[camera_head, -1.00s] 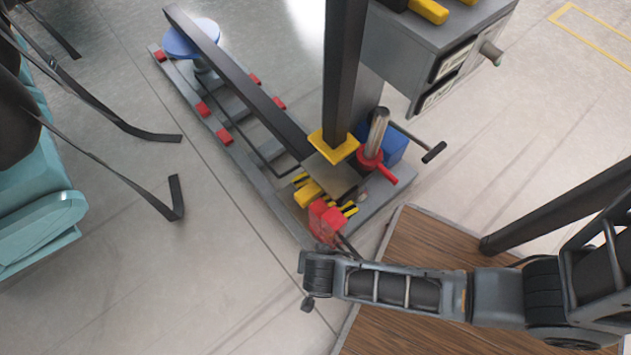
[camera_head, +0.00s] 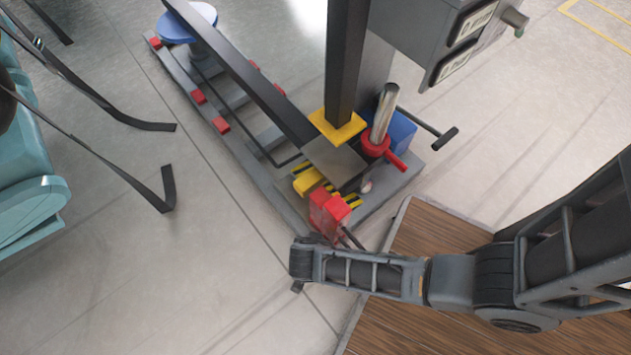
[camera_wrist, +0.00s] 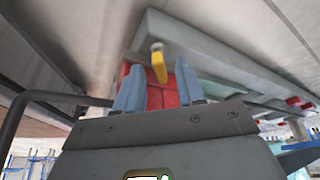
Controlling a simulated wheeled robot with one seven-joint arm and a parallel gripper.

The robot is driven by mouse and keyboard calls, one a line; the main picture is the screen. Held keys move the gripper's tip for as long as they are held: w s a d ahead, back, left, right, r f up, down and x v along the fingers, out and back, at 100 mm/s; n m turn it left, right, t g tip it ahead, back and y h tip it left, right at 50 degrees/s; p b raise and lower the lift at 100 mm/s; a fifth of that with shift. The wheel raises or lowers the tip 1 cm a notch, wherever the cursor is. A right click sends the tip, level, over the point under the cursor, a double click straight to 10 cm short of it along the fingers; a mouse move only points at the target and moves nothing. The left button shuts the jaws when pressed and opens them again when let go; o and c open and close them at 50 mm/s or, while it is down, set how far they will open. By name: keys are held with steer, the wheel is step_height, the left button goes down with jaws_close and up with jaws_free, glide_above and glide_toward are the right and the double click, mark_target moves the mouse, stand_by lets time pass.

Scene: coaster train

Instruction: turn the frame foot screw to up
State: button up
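No part is clearly marked as the frame foot screw. A silver post (camera_head: 384,112) with a red collar and red side handle (camera_head: 396,160) stands upright beside the dark column's foot and may be it. In the wrist view my gripper (camera_wrist: 160,88) shows two blue-grey fingers set apart. A red block (camera_wrist: 166,90) shows between and behind them, with a yellow bar (camera_wrist: 161,65) above it. I cannot tell whether the fingers touch the red block. Red blocks (camera_head: 328,211) also show just beyond my arm in the head view.
The dark column (camera_head: 346,60) rises from a yellow plate (camera_head: 337,126) on a grey base. A blue box (camera_head: 402,132) with a black crank (camera_head: 445,139) stands beside it. A grey cabinet (camera_head: 440,40) overhangs behind. Open floor (camera_head: 190,270) lies between.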

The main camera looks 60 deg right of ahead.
jaws_close()
stand_by(0.4)
steer(key=shift+s+d+n+p, duration=0.1)
steer(key=shift+n+p, duration=0.3)
steer(key=shift+n, duration=0.2)
steer(key=shift+n+t, duration=0.5)
steer(key=shift+n, duration=0.5)
jaws_free()
